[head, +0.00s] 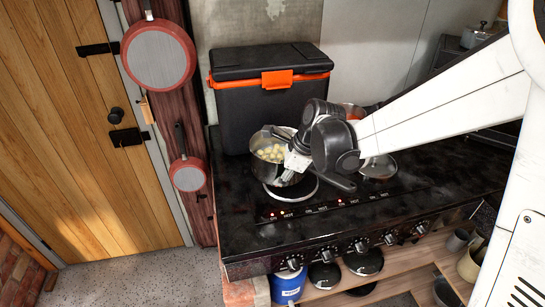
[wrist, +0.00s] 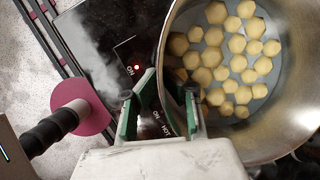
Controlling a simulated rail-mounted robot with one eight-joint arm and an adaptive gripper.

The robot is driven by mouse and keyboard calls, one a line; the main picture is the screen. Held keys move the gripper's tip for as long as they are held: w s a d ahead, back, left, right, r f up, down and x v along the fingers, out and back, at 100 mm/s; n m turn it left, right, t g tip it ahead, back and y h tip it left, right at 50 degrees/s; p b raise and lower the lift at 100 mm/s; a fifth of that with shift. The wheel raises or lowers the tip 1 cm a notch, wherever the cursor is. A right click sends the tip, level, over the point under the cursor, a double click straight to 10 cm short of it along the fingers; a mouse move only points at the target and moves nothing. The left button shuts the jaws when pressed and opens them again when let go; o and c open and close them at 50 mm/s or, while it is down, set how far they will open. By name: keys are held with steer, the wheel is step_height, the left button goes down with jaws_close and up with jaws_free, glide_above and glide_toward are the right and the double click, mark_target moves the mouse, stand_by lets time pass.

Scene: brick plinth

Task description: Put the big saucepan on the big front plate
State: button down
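The big saucepan (head: 271,176) is steel and holds several round yellowish pieces. It stands on the black cooktop, overlapping the rear of a pale-ringed front plate (head: 297,197). It fills the right of the wrist view (wrist: 293,95). My gripper (head: 288,176) is at the pan's right side in the head view. In the wrist view its green-padded fingers (wrist: 168,88) stand apart on either side of the pan wall, with cooktop showing between them. Whether both pads touch the wall is unclear. My wrist hides part of the pan.
A black box with orange trim (head: 262,108) stands behind the pan. A pot with orange contents (head: 354,112) is partly hidden behind my arm. A round shiny item (head: 379,168) lies to the right. Knobs (head: 337,251) line the front edge; the left cooktop is clear.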

mark_target(294, 178)
steer(key=w+d+f, duration=0.1)
steer(key=d, duration=0.1)
steer(key=w+d+f, duration=0.1)
steer(key=w, duration=0.1)
steer(key=shift+d+f, duration=0.4)
steer(key=shift+f+p, duration=0.35)
steer(key=shift+f, duration=1.65)
steer(key=c, duration=2.4)
jaws_free()
steer(key=shift+f, duration=0.15)
steer(key=o, duration=0.5)
steer(key=shift+s, duration=0.1)
steer(key=v, duration=1.2)
steer(key=shift+s+r, duration=0.1)
steer(key=shift+r, duration=0.15)
